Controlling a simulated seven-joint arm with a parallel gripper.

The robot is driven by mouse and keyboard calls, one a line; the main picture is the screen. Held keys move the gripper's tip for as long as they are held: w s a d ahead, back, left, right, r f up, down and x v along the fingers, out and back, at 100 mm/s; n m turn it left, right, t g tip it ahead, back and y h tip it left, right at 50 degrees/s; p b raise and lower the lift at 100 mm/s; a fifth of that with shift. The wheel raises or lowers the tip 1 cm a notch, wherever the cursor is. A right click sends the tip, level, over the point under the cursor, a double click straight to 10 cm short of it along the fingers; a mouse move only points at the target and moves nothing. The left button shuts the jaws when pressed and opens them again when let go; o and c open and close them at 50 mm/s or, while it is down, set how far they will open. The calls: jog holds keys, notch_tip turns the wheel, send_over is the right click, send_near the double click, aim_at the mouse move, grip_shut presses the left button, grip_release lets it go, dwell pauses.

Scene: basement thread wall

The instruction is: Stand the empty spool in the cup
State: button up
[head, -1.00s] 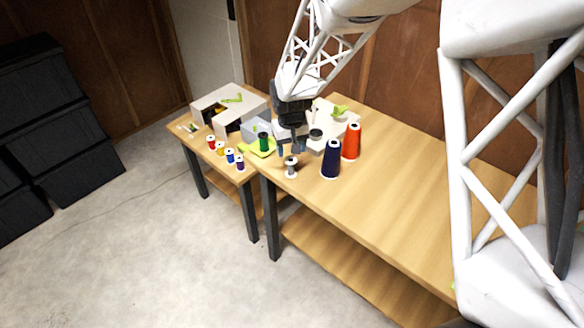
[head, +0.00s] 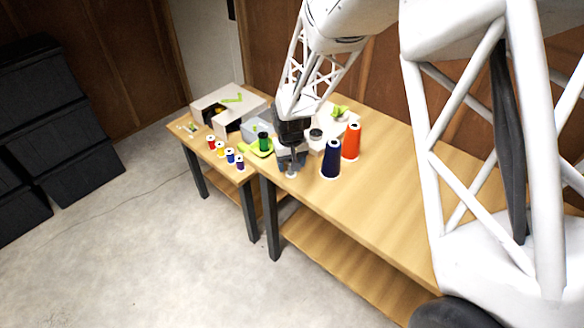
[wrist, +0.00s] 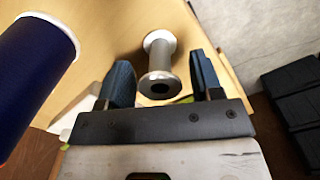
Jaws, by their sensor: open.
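The empty spool (head: 291,174), pale with a grey core, stands near the front left corner of the larger table. My gripper (head: 290,160) is over it and hides its upper part in the head view. In the wrist view the spool (wrist: 161,60) shows between the two blue-grey fingers of my gripper (wrist: 160,68). The gripper is open, with a visible gap on each side of the spool. A small dark-rimmed round holder (head: 316,134), possibly the cup, is behind and right of the gripper. I cannot see into it clearly.
A navy cone (head: 332,160) and an orange cone (head: 351,142) stand right of the gripper. A green spool (head: 264,142) is at its left. Several small coloured spools line the smaller table (head: 205,160). The larger table's right side (head: 400,190) is clear.

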jog(key=c, duration=0.6)
jog(key=shift+r, duration=0.2)
jog(key=shift+c, duration=0.2)
jog(key=shift+r, duration=2.35)
jog(key=w+d+r, duration=0.2)
jog(key=w+d, duration=0.2)
jog(key=w, duration=0.3)
jog(key=w+d+r, duration=0.3)
jog(key=w+d, duration=0.2)
jog(key=w, duration=0.2)
jog(key=shift+w+d+r, duration=0.25)
jog(key=shift+d, duration=0.05)
